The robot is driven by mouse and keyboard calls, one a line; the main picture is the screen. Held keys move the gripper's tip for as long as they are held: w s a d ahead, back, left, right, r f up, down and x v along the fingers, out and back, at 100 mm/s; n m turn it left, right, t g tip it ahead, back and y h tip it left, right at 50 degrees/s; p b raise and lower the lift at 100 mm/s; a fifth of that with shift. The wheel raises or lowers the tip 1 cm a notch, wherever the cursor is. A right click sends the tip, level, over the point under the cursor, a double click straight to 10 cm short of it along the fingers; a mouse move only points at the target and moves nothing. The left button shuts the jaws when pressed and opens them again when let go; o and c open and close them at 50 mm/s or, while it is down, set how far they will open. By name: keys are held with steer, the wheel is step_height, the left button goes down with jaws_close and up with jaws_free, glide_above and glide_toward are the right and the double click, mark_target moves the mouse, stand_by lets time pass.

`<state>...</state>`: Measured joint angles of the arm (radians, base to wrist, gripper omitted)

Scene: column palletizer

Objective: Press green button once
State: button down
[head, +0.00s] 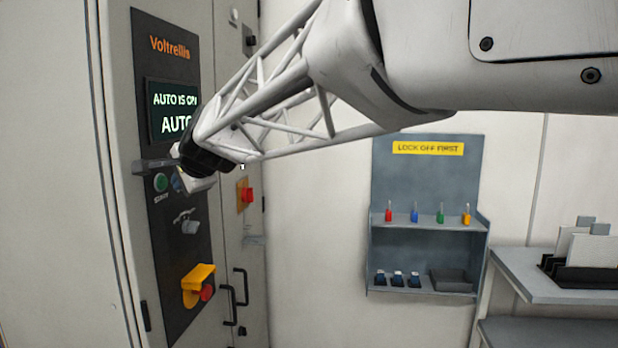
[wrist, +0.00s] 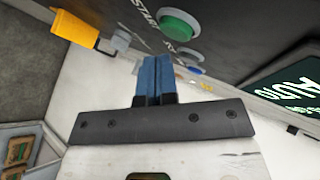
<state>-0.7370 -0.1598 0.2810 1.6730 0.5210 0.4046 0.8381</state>
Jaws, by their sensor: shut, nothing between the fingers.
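The green button (head: 160,183) is a round cap on the dark control panel, with a START label just below it in the head view. It also shows large near the top of the wrist view (wrist: 180,24). My gripper (head: 194,182) is just to the right of the green button in the head view, in front of the panel, partly covering a blue button. In the wrist view my gripper's blue fingers (wrist: 154,62) are shut together and empty. Their tips lie just below the green button in that picture, and a gap shows between them and the button.
The panel (head: 173,255) also has a selector switch (head: 186,222) and a yellow-housed red button (head: 199,285). A screen (head: 172,112) above reads AUTO. A bar (head: 152,165) juts out above the green button. A lockout shelf (head: 430,215) stands at the back.

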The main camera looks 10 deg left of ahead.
steer(key=shift+d, duration=0.15)
steer(key=shift+d, duration=2.35)
steer(key=shift+d, duration=0.1)
steer(key=s+d+f+n+h, duration=0.1)
steer(key=s+d+f+h, duration=0.2)
steer(key=d, duration=0.7)
steer(key=s+d+f+n, duration=0.15)
steer(key=d+f, duration=0.35)
steer(key=d, duration=0.5)
steer(key=s+d+f+n+h, duration=0.1)
steer(key=s+d+f+h, duration=0.2)
steer(key=d, duration=0.8)
steer(key=s+d+f+n+g+h, duration=0.1)
steer(key=s+d+f+g+h, duration=0.1)
steer(key=s+d+f, duration=0.5)
steer(key=s+d+f+n+g+h, duration=0.1)
steer(key=s+d+f, duration=0.7)
steer(key=s+d, duration=0.5)
steer(key=shift+d+g+h, duration=0.3)
steer(key=shift+g+h, duration=0.1)
